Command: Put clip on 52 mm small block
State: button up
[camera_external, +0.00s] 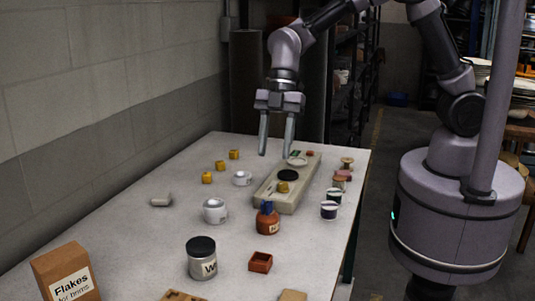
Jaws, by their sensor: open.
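My gripper (276,150) is open and empty, pointing down above the far half of the table. Small green and red bits show at the board's far end. I cannot tell which of these, if any, is the clip or the 52 mm small block. More small yellow pieces (207,178) sit to the left of the board.
White cups (215,211), a brown bottle (267,222), a dark-lidded jar (201,260), a small reddish box (260,262) and a "Flakes" box (66,275) stand nearer. Spools (329,210) line the right edge. A wall is left; the table (150,235) has bare patches.

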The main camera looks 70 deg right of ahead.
jog(key=s+d+r+m+t, duration=0.2)
jog(key=s+d+r+m, duration=0.3)
jog(key=d+r+m, duration=0.25)
jog(key=s+d+r+m+t+h, duration=0.1)
jog(key=s+d+m+t, duration=0.1)
jog(key=s+d+m, duration=0.2)
jog(key=s+d+r+m+t+h, duration=0.1)
jog(key=s+d+m, duration=0.4)
jog(key=s+m, duration=0.6)
jog(key=shift+s+r+t+h, duration=0.3)
jog(key=shift+s+r+t, duration=0.1)
jog(key=shift+r, duration=0.25)
